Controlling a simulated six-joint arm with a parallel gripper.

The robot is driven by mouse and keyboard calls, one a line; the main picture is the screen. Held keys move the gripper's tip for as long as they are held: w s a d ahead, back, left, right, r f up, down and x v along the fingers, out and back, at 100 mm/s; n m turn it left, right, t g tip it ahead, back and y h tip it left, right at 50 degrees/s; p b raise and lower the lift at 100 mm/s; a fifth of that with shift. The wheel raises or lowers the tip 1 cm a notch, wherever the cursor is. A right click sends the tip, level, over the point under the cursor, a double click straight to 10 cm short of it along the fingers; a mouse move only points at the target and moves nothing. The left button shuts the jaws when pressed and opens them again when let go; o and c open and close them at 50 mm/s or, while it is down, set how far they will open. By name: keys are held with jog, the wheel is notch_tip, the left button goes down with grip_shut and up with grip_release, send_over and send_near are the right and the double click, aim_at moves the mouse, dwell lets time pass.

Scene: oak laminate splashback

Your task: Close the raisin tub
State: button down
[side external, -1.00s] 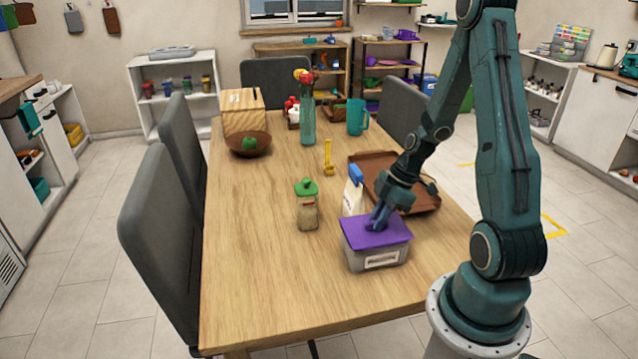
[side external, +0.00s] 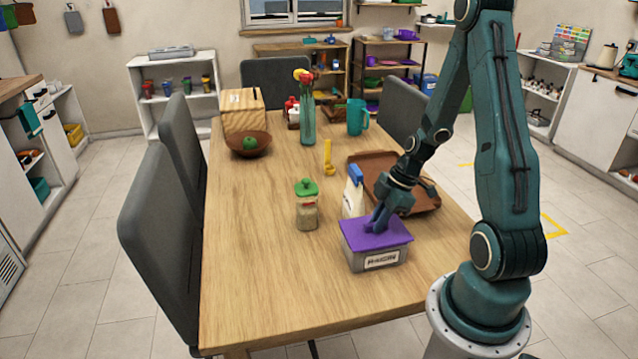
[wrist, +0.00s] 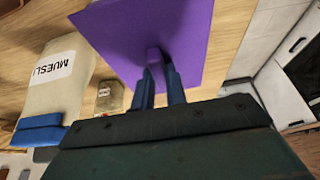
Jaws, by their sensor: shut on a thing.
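The raisin tub (side external: 372,260) is a grey, see-through box with a white label, standing near the front right of the table. Its purple lid (side external: 367,235) lies over the top of the tub, but I cannot tell whether it is pressed fully down. My gripper (side external: 375,224) is above the lid with its blue fingers shut on the lid's small knob. In the wrist view the purple lid (wrist: 130,35) fills the upper middle and hides the tub. The fingers (wrist: 160,85) close around the purple knob there.
A muesli bag (side external: 352,198) with a blue clip stands just behind the tub. A jar with a green lid (side external: 307,207) stands to its left. A brown tray (side external: 420,200) lies behind my gripper. The table's front left is clear.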

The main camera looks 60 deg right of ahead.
jog(key=c, duration=0.9)
grip_release()
jog(key=shift+o, duration=0.2)
jog(key=shift+r, duration=3.45)
jog(key=shift+c, duration=0.4)
grip_shut()
